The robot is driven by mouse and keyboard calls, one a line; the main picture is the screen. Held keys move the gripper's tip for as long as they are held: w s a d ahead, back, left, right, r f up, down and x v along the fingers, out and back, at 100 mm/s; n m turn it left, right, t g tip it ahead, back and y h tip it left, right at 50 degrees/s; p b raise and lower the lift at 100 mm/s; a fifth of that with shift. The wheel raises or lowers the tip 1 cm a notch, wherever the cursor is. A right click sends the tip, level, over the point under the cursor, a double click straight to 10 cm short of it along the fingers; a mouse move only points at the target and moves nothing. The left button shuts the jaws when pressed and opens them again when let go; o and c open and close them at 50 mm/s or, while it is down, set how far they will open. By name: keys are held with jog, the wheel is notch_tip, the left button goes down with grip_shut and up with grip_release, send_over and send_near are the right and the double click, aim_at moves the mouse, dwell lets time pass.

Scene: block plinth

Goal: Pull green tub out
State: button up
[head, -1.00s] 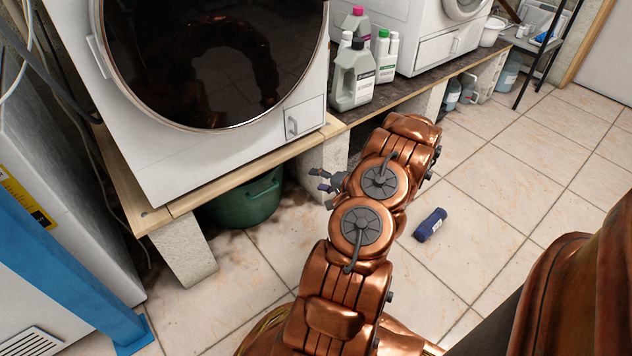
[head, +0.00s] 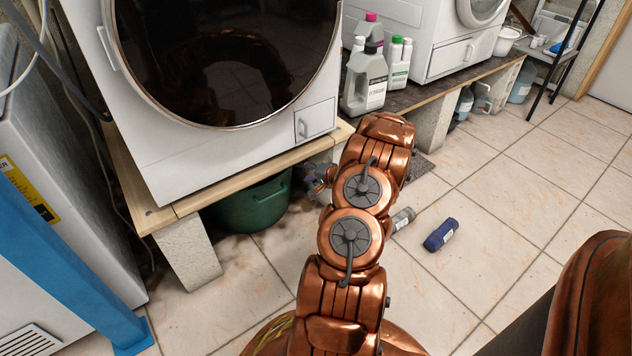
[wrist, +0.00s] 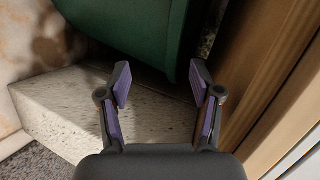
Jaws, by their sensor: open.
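The dark green tub (head: 255,207) sits on the floor under the wooden shelf, below the front-loading washer. Its upper rim is partly hidden by the shelf edge. In the wrist view the tub (wrist: 125,32) fills the top, just beyond the fingertips. My gripper (wrist: 158,82) is open, with purple pads spread apart and nothing between them. In the head view my gripper (head: 318,180) is just right of the tub, low by the shelf edge, partly hidden by my arm. I cannot tell whether a finger touches the tub.
The wooden shelf (head: 235,168) runs above the tub, and its plank (wrist: 262,75) is close on the right in the wrist view. A concrete block (head: 187,252) supports it at left. A blue bottle (head: 441,234) and a grey one (head: 403,218) lie on the floor. Tiles at right are clear.

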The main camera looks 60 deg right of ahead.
jog(key=b+x, duration=0.3)
jog(key=x, duration=0.4)
jog(key=shift+w+r, duration=0.2)
jog(key=shift+r, duration=0.1)
grip_shut()
dwell(0.4)
